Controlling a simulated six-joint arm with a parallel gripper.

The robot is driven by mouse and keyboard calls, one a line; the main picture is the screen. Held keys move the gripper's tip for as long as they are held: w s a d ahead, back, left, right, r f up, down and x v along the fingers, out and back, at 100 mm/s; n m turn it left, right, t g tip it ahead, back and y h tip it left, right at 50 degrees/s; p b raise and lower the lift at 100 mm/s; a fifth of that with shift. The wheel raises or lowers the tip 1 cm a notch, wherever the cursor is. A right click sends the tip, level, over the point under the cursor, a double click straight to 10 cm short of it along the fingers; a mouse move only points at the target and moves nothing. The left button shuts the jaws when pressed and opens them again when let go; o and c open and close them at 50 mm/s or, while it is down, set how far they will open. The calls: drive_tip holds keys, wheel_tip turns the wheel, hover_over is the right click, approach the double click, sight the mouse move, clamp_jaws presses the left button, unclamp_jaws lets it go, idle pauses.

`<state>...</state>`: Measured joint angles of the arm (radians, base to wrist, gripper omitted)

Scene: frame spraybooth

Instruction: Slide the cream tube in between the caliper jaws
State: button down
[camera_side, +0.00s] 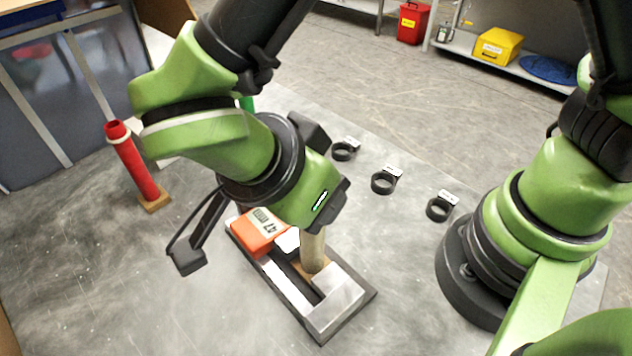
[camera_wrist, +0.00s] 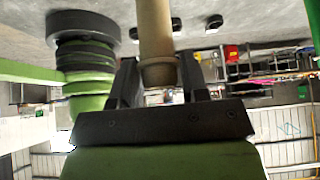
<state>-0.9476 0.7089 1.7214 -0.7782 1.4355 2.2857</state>
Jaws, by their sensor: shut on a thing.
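The cream tube (camera_side: 312,250) is upright below my wrist in the side view. Its upper part is hidden there by my arm. In the wrist view the tube (camera_wrist: 155,30) runs between the two dark fingers of my gripper (camera_wrist: 158,78), which is shut on it near its collared end. The caliper has an orange display body (camera_side: 258,230), a dark base and a silver block (camera_side: 336,303) at its near end. The tube's lower part appears over the gap between the orange body and the silver block. I cannot tell whether it touches either jaw.
Three black rings with white tags (camera_side: 383,182) lie in a row behind the caliper. A red tube (camera_side: 132,165) stands on a wooden base at left. A green object (camera_side: 246,103) shows partly behind my arm. The grey table is clear at front left.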

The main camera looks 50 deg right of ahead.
drive_tip(key=shift+a, duration=0.2)
drive_tip(key=c, duration=0.5)
unclamp_jaws()
drive_tip(key=shift+c, duration=0.2)
drive_tip(key=v, duration=1)
drive_tip(key=d+r+n+t+y, duration=0.1)
drive_tip(key=d+r+n+y, duration=0.35)
drive_tip(key=d, duration=0.35)
drive_tip(key=d+r+n+t+y, duration=0.1)
drive_tip(key=d+r+n+y, duration=0.3)
drive_tip(key=d, duration=0.4)
drive_tip(key=s+d+f+n+t, duration=0.1)
drive_tip(key=s+d+n+t, duration=0.4)
drive_tip(key=shift+s+d, duration=0.15)
drive_tip(key=shift+s, duration=0.1)
